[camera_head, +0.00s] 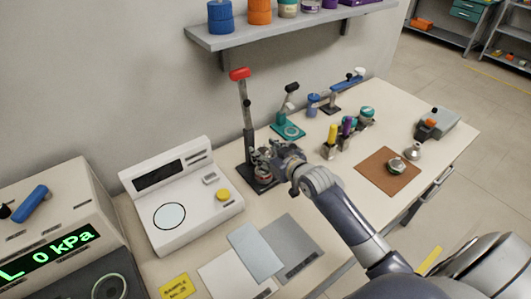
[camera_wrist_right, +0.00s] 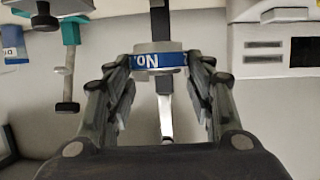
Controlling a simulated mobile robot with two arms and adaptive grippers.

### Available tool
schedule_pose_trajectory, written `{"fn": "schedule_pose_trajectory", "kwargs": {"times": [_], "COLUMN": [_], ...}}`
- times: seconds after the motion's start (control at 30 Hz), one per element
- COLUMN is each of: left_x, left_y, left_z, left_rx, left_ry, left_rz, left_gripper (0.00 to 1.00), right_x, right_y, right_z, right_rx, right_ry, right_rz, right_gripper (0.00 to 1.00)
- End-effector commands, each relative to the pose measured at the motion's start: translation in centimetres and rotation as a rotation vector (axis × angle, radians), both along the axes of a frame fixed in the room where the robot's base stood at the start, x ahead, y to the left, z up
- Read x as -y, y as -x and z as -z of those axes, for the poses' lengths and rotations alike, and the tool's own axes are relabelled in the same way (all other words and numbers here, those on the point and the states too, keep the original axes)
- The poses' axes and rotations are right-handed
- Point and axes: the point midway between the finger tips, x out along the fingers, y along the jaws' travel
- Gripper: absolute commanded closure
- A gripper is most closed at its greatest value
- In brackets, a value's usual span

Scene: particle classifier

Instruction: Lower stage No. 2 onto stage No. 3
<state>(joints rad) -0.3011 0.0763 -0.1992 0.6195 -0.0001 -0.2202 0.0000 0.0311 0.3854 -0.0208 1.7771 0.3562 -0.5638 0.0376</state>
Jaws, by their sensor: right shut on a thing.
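My right gripper (camera_head: 276,158) is at the dark upright stand (camera_head: 247,120) with the red top. In the right wrist view its two fingers (camera_wrist_right: 160,85) are closed on either side of a metallic stage (camera_wrist_right: 158,47) with a blue band. The band reads "No." upside down; the digit cannot be read. In the head view the gripper mostly hides the held stage. A reddish and metallic part (camera_head: 264,174) sits below the gripper on the stand's base; whether it is stage No. 3 cannot be told. My left gripper is not in view.
A white instrument (camera_head: 180,195) with a yellow knob stands left of the stand. A teal stand (camera_head: 288,130) and small bottles stand behind and to the right. A brown mat (camera_head: 375,178) lies further right. Grey and white sheets (camera_head: 290,245) lie in front.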

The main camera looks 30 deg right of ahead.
Motion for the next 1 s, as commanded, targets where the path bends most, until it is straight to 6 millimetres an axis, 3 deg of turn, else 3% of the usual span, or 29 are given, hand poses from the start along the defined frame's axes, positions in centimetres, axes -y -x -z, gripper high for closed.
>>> {"fn": "schedule_pose_trajectory", "kwargs": {"times": [0.47, 1.0], "left_x": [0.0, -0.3], "left_y": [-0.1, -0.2], "left_z": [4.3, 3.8], "left_rx": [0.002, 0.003], "left_ry": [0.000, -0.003], "left_rz": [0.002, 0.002], "left_gripper": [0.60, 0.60], "right_x": [0.0, 0.0], "right_y": [0.0, 0.0], "right_z": [3.7, 4.1], "right_rx": [0.004, 0.003], "right_ry": [0.000, 0.000], "right_rz": [0.000, 0.000], "right_gripper": [0.79, 0.79]}}
